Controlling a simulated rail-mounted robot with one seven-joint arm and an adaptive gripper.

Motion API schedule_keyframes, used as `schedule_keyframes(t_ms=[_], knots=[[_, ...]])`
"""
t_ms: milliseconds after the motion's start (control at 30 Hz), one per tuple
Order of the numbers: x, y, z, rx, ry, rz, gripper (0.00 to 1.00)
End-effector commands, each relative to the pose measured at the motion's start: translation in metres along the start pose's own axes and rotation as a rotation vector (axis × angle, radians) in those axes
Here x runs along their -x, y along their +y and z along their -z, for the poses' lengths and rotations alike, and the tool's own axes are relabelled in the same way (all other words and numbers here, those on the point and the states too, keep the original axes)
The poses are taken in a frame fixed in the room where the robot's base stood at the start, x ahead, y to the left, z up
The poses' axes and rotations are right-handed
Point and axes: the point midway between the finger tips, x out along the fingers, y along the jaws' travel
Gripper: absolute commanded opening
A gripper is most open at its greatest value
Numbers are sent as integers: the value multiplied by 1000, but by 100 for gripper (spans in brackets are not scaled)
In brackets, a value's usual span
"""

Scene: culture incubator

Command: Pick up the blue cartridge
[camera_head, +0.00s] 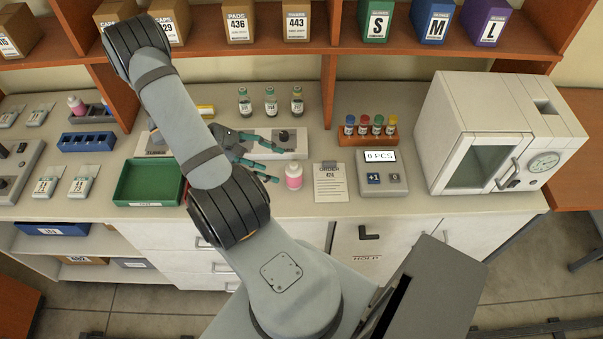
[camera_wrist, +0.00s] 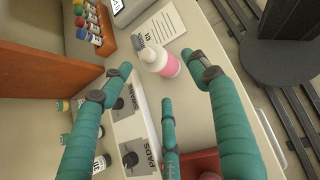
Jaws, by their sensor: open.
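No thing is plainly marked as the blue cartridge. The likeliest match is a small upright vial with a blue cap (camera_head: 350,125), at the left end of the orange rack (camera_head: 352,140); other vials with coloured caps stand beside it. The rack also shows at the top left of the wrist view (camera_wrist: 106,40). My gripper (camera_head: 268,160) has teal fingers, spread open and empty over the counter, left of the rack and apart from it. In the wrist view the open fingers (camera_wrist: 158,75) frame a pink and white bottle (camera_wrist: 160,62) without holding it.
The pink bottle (camera_head: 293,178) stands just right of my fingers. A paper sheet (camera_head: 330,184) and a counter device (camera_head: 382,180) lie in front of the rack. A white incubator (camera_head: 465,135) stands right. Three vials (camera_head: 270,103) stand behind my gripper. A green tray (camera_head: 150,183) sits left. Shelves overhang behind.

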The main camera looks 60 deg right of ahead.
Motion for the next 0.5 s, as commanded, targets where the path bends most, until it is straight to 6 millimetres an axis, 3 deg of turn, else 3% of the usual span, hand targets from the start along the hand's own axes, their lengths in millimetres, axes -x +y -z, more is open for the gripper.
schedule_keyframes(t_ms=[267, 500], knots=[[-23, 2, -6, 1, 0, 4, 60], [-58, 7, -12, 2, 0, 3, 60]])
